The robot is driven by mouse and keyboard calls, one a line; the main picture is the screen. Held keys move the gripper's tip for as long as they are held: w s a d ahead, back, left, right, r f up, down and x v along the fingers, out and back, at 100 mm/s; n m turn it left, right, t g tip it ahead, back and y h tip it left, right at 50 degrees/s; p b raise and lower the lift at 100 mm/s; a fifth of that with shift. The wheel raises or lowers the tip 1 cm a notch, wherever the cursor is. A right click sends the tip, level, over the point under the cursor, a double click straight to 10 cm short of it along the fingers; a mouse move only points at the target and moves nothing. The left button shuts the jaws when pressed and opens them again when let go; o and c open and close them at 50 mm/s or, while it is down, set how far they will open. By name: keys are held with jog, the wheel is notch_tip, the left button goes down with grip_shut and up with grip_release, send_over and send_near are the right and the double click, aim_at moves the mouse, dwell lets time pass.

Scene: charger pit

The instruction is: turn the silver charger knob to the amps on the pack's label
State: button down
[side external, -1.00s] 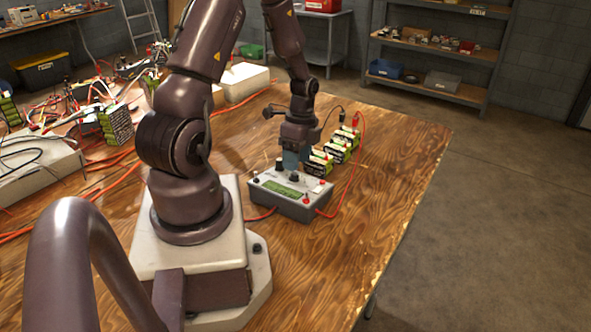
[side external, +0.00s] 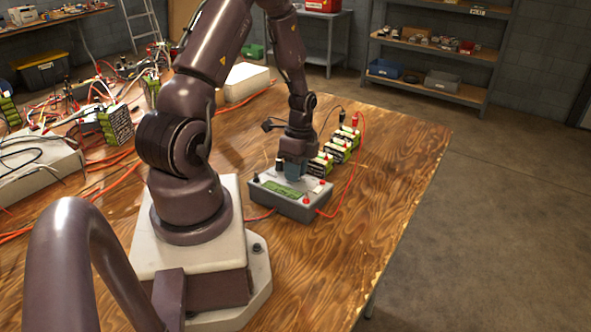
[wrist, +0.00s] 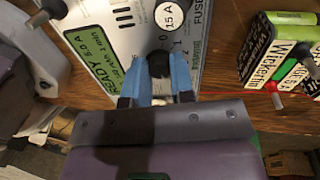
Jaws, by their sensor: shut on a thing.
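The charger (side external: 285,204) is a grey box on the wooden table with a green display (side external: 284,190). In the wrist view its pale panel (wrist: 136,42) fills the upper middle; the green display (wrist: 103,66) seems to read READY 5.0 A. My gripper (wrist: 164,78) points down over the panel with blue fingers closed around a knob. The knob's dark part (wrist: 158,64) shows between the fingertips; its pointer and most of its scale are hidden. Green-and-black battery packs (side external: 338,150) stand behind the charger.
Red cables (side external: 352,185) run from the charger's right end towards the packs. A white round 15 A fuse label (wrist: 171,15) sits near the fingers.

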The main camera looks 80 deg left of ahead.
jog(key=shift+n, duration=2.8)
jog(key=c, duration=1)
grip_release()
jog(key=shift+r, duration=0.1)
jog(key=r, duration=0.4)
jog(key=w+a+r, duration=0.1)
jog(key=r, duration=0.7)
jog(key=shift+w+a+r, duration=0.25)
jog(key=shift+a+r, duration=0.05)
jog(key=shift+a, duration=0.1)
jog(key=shift+n, duration=0.4)
